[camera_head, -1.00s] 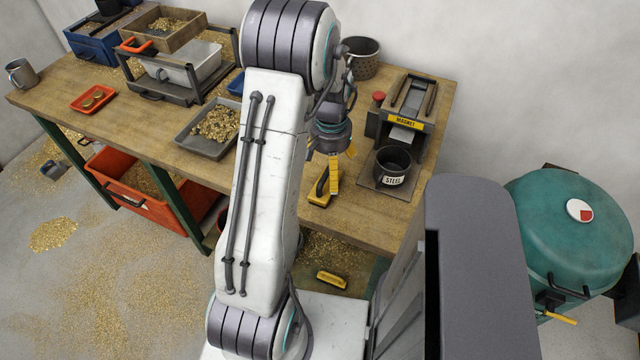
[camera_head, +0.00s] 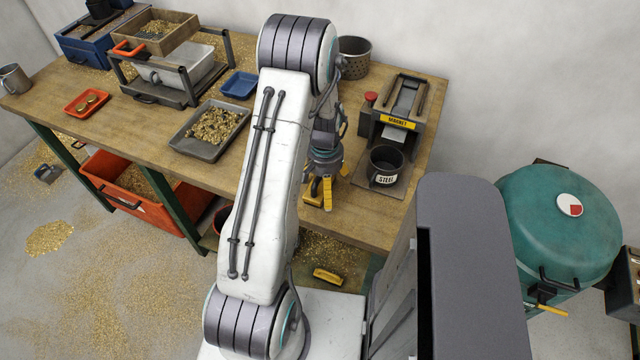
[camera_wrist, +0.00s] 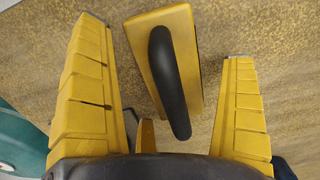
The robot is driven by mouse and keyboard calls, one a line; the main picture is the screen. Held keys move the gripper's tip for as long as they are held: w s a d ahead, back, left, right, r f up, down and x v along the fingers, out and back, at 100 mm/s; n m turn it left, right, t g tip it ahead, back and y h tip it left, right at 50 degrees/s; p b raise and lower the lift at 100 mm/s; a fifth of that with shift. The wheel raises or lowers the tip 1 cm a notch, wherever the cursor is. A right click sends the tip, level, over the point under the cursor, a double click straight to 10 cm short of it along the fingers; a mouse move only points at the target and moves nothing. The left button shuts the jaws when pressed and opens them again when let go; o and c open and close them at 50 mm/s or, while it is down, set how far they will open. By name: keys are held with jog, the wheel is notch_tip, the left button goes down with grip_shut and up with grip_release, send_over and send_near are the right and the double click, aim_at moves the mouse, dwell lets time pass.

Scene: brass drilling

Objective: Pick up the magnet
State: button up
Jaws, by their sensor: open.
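The magnet appears to be the yellow block with a black arched handle (camera_wrist: 178,80), lying on the wooden bench in the wrist view. In the head view the yellow block (camera_head: 312,202) is partly hidden behind my gripper (camera_head: 325,187), close to the bench's front edge. My gripper (camera_wrist: 165,42) is open, its yellow fingers on either side of the block in the wrist view. The handle lies between the fingers and nothing is gripped. I cannot tell how high the fingers are above the block.
A separator labelled MAGNET (camera_head: 398,122) with a red knob stands right of my gripper, a dark STEEL cup (camera_head: 385,165) in front of it. A grey tray of nuggets (camera_head: 185,150) lies to the left. A yellow-and-black item (camera_head: 328,277) sits below the bench. A green drum (camera_head: 560,220) stands right.

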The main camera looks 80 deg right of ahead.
jog(key=shift+c, duration=0.2)
jog(key=c, duration=1.2)
jog(key=shift+c, duration=0.6)
jog(key=shift+r, duration=0.15)
